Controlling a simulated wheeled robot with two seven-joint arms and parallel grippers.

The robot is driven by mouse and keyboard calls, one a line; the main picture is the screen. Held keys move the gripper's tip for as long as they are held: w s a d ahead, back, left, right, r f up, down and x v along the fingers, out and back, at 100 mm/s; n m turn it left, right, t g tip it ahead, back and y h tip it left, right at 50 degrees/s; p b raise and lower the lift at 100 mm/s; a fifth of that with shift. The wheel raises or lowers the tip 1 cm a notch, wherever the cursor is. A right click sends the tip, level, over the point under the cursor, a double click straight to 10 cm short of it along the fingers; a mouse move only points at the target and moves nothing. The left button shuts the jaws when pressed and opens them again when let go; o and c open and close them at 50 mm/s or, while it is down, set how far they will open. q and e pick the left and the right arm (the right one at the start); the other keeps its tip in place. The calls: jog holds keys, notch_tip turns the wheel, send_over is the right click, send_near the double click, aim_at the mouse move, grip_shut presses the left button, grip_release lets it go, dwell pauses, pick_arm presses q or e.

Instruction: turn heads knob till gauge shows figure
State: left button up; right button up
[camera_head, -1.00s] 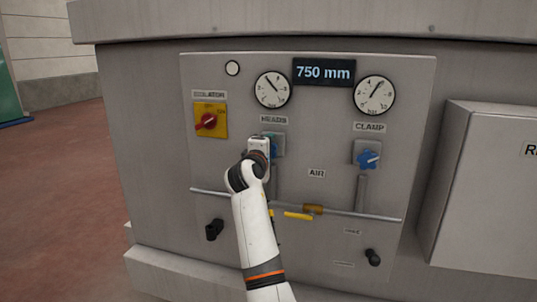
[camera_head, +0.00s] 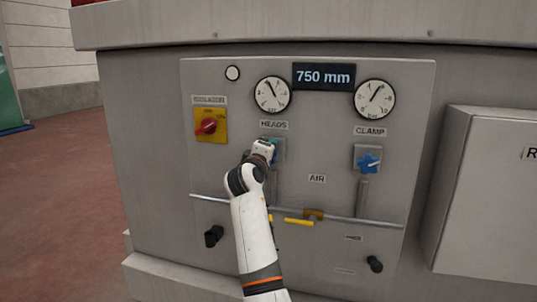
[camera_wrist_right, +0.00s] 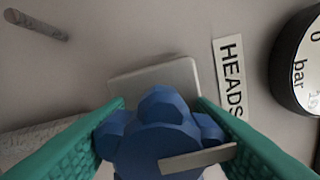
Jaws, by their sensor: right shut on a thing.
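The blue heads knob (camera_wrist_right: 158,135) sits between the two green fingers of my right gripper (camera_wrist_right: 160,130) in the wrist view, with a pale pointer bar across its face. In the head view my right gripper (camera_head: 266,150) is at the knob, just under the HEADS label (camera_head: 273,125), and hides most of it. The gripper is shut on the knob. The heads gauge (camera_head: 272,93) is the left round dial above; its needle points up and to the left. The figures on it are too small to read. My left gripper is not in view.
The clamp knob (camera_head: 368,163) and clamp gauge (camera_head: 375,99) are to the right. A display (camera_head: 323,76) reads 750 mm. A red and yellow isolator switch (camera_head: 209,125) is at left. A pipe with a yellow lever (camera_head: 299,222) runs below. A grey box (camera_head: 487,190) juts out at right.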

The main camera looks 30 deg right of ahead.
jog(key=o, duration=1)
jog(key=shift+f, duration=0.1)
jog(key=shift+b+v, duration=1.4)
jog(key=shift+v, duration=4.65)
